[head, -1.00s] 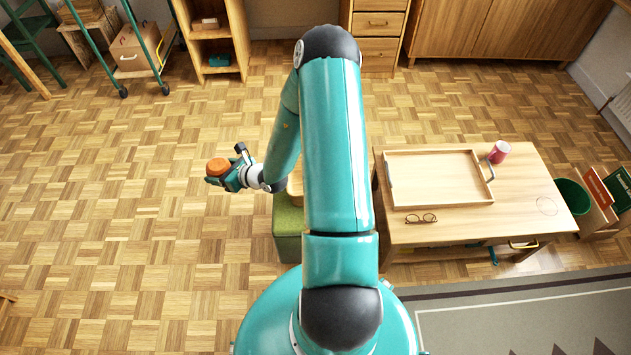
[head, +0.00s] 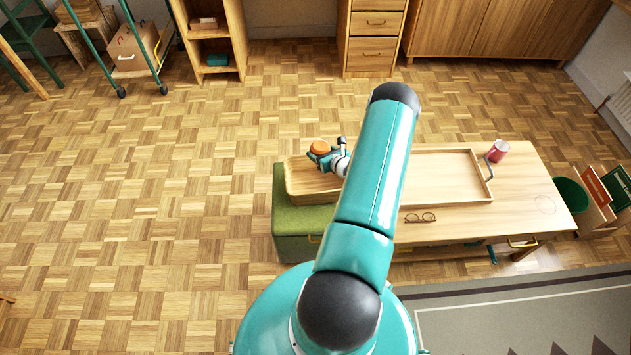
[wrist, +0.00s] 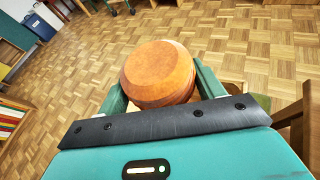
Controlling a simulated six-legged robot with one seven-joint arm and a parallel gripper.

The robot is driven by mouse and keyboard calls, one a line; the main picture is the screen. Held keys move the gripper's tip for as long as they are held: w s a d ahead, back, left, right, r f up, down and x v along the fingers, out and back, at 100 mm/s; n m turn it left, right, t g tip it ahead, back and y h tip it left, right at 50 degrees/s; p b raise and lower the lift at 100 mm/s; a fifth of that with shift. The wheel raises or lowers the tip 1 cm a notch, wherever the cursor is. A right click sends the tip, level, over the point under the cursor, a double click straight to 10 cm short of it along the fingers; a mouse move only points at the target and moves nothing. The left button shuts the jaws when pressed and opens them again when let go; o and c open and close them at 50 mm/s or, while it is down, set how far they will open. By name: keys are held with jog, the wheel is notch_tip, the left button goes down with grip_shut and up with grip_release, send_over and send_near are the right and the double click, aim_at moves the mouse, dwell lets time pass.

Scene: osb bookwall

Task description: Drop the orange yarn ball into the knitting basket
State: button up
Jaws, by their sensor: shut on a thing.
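The orange yarn ball (head: 320,147) is held in my gripper (head: 318,154) above the far part of a shallow wooden container. In the wrist view the ball (wrist: 158,72) looks like a smooth, faceted orange round with a flat top, between the two teal fingers of my gripper (wrist: 160,88). The wooden container (head: 310,197), which seems to be the knitting basket, sits on a green padded box; my arm hides its right part. The ball looks raised above it; the exact height cannot be told.
The green box (head: 288,220) stands against a wooden table (head: 510,215). A green bin (head: 572,195) stands at the right. The floor at left is clear.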

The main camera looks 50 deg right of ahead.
jog(key=shift+f, duration=2.65)
jog(key=o, duration=1)
jog(key=shift+a, duration=0.1)
jog(key=shift+o, duration=0.2)
jog(key=v, duration=1.3)
jog(key=shift+s+r, duration=0.2)
jog(key=shift+s, duration=0.1)
jog(key=shift+a, duration=0.1)
